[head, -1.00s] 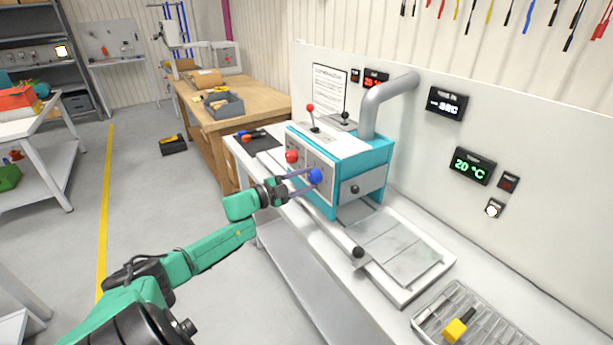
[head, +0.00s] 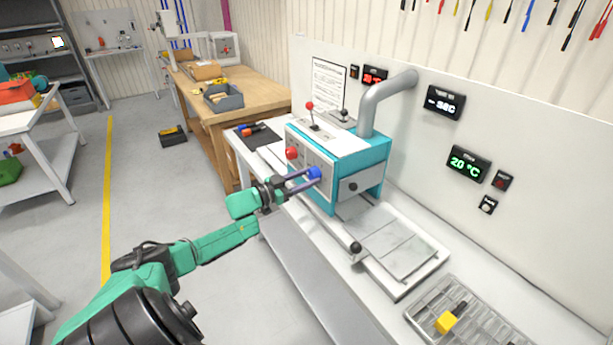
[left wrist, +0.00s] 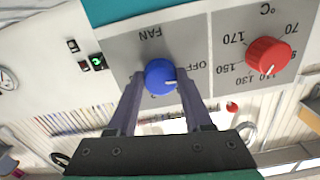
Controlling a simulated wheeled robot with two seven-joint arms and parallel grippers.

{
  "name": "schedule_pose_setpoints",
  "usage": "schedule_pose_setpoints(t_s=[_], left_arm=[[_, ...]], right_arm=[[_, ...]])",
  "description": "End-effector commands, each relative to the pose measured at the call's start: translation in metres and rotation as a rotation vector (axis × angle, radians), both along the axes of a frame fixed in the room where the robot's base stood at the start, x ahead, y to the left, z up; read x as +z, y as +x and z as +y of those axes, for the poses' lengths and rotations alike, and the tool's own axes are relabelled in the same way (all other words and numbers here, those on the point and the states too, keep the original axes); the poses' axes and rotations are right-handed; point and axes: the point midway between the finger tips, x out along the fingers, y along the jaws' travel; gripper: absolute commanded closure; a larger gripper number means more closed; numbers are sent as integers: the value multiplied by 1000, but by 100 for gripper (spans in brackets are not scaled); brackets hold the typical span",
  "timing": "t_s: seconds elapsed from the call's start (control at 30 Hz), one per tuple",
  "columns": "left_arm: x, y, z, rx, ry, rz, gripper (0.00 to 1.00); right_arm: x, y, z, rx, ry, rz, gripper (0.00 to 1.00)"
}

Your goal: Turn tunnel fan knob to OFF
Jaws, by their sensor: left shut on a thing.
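The blue fan knob (head: 314,173) is on the front panel of the teal and grey machine (head: 350,160). In the left wrist view the knob (left wrist: 159,74) sits beside the printed words FAN and OFF, and its white mark points right, to the side where OFF is printed. My left gripper (head: 305,179) is shut on the blue knob, with one finger on each side of it, as the left wrist view (left wrist: 160,80) shows. My right gripper is not in view.
A red knob (head: 292,153) with a temperature scale is beside the blue one. A wire rack (head: 480,318) with a yellow-headed tool (head: 446,322) lies at the front right.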

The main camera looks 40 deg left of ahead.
Motion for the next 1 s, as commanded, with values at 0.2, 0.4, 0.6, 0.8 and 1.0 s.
schedule_pose_setpoints(t_s=[0.2,0.4,0.6,0.8,1.0], left_arm=[[-1,0,-1,-1,-96,32,100],[-1,0,-1,-1,-137,44,100],[-2,-1,-1,-1,-146,47,100],[-2,-1,-1,-1,-146,47,100],[-1,0,-1,0,-145,46,20]], right_arm=[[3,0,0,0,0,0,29],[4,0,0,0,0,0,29],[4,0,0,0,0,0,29],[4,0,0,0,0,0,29],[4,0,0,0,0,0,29]])
